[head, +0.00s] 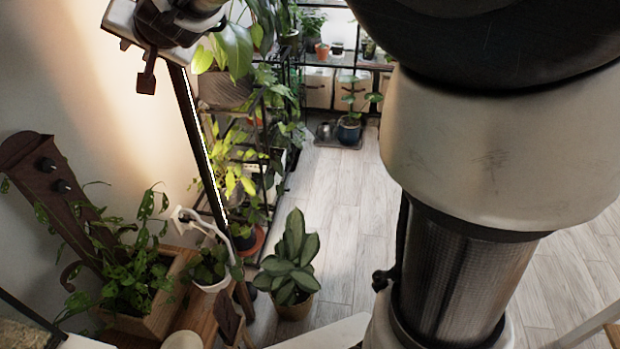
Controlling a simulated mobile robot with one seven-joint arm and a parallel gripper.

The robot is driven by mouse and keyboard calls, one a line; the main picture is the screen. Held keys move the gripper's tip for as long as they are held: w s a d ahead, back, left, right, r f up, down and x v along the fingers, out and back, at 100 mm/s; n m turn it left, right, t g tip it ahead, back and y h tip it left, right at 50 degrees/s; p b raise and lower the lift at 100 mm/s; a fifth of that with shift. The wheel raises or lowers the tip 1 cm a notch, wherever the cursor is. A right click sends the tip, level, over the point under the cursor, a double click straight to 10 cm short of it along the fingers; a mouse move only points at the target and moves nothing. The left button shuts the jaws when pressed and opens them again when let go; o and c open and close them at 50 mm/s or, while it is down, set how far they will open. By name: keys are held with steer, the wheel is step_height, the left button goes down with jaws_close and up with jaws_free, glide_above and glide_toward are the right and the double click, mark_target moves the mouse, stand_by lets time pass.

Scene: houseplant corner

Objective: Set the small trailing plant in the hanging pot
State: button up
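A white pot (216,283) with a curved white strap or handle (213,226) is at lower left, above or against the wooden stand; I cannot tell whether it hangs or rests. A small leafy plant (207,264) shows at its mouth; whether it sits inside is unclear. A larger trailing plant (130,272) spills over a wooden planter box (160,318) to its left. What looks like my gripper (148,76) is at the upper left, near the wall, high above and apart from these. One dark finger shows; its opening and any held thing are not clear.
A dark pole with a light strip (203,150) runs down beside the plant shelves. A potted plant (289,262) stands on the floor near the wooden stand. A dark carved wooden piece (60,190) leans at left. Pale plank floor (335,215) is open in the middle.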

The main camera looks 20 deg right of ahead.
steer(key=s+d+f+n+g+h, duration=0.1)
steer(key=s+d+f+g, duration=0.1)
steer(key=s+d+f, duration=0.2)
steer(key=s+d+f+n+g+h, duration=0.2)
steer(key=s+d+f, duration=0.2)
steer(key=s+d, duration=0.6)
steer(key=s+d+f+n+g+h, duration=0.1)
steer(key=s+d+f, duration=0.3)
steer(key=s, duration=1.5)
steer(key=d+g+h, duration=0.1)
steer(key=d, duration=0.2)
steer(key=shift+f+g, duration=0.3)
steer(key=shift+f, duration=0.1)
